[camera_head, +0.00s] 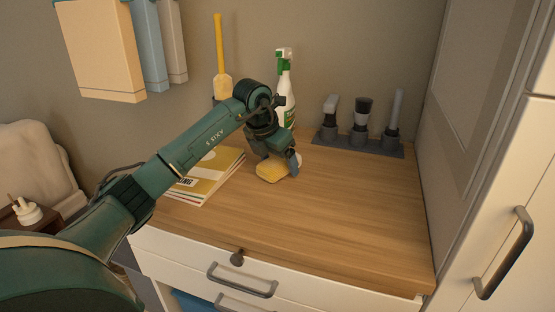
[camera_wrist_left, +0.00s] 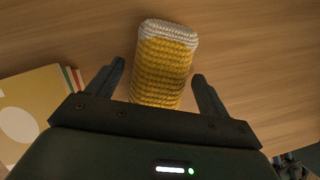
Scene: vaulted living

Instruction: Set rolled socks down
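The rolled socks (camera_head: 269,174) are a yellow knitted bundle on the wooden top of the drawer unit (camera_head: 340,215), right of the magazines. In the left wrist view the socks (camera_wrist_left: 163,68) show a cream band at the far end, and their near end is hidden behind my gripper body. My left gripper (camera_head: 280,164) is low over them, pointing down. In the left wrist view its fingers (camera_wrist_left: 160,85) stand apart on either side of the socks, with a gap of wood visible at each side.
Magazines (camera_head: 212,180) lie left of the socks. A spray bottle (camera_head: 285,92) stands behind my gripper. A grey rack (camera_head: 360,142) with brushes stands at the back right. A white cabinet (camera_head: 505,200) borders the right side. The top's middle and front right are clear.

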